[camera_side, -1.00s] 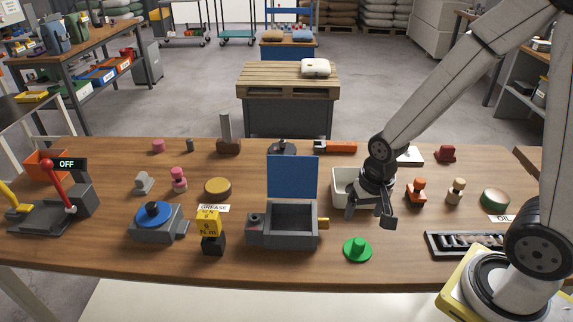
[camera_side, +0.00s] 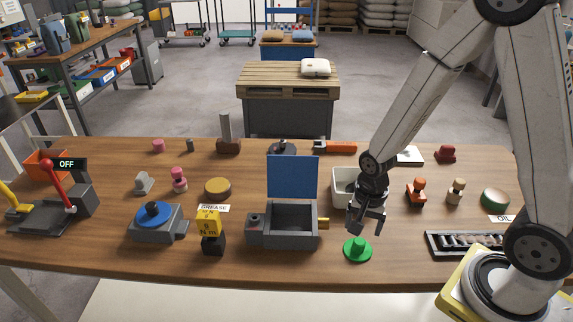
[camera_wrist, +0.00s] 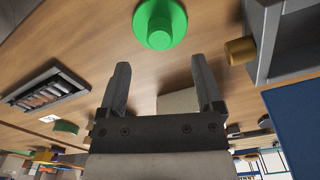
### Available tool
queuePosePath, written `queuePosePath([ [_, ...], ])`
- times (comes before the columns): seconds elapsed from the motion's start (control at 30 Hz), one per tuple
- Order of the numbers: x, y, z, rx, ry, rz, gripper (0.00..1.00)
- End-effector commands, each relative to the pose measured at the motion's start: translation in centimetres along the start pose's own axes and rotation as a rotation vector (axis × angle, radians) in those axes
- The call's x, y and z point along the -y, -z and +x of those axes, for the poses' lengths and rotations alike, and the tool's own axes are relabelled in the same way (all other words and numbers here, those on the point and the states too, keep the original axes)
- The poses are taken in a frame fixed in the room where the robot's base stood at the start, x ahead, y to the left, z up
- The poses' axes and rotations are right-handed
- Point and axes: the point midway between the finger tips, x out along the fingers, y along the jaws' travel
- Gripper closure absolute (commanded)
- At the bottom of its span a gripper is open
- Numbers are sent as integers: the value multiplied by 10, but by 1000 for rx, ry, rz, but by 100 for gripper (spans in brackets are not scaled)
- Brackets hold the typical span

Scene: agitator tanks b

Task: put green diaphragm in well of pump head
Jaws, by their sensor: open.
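The green diaphragm (camera_side: 357,251), a round disc with a raised knob, lies on the table near the front edge; it also shows at the top of the wrist view (camera_wrist: 160,25). My gripper (camera_side: 366,227) is open and empty, just above and slightly right of it, not touching. Both jaws show apart in the wrist view (camera_wrist: 163,85). A grey box with a raised blue lid (camera_side: 292,226), which looks like the pump head, stands left of the diaphragm. Its hollow is open at the top and looks empty. Its corner shows in the wrist view (camera_wrist: 285,40).
A white bin (camera_side: 346,188) stands behind my gripper. A black tray of rods (camera_side: 465,243) lies to the right. A grey block with a blue disc (camera_side: 157,221) and a yellow-and-black block (camera_side: 212,233) stand left. The table around the diaphragm is clear.

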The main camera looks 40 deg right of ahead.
Motion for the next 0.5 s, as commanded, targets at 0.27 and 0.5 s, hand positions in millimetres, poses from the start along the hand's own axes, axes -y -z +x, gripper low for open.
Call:
queuePosePath([
  [0.27, 0, 0, 14, 0, 0, -1, 16],
  [0.5, 0, 0, 15, 0, 1, -1, 16],
])
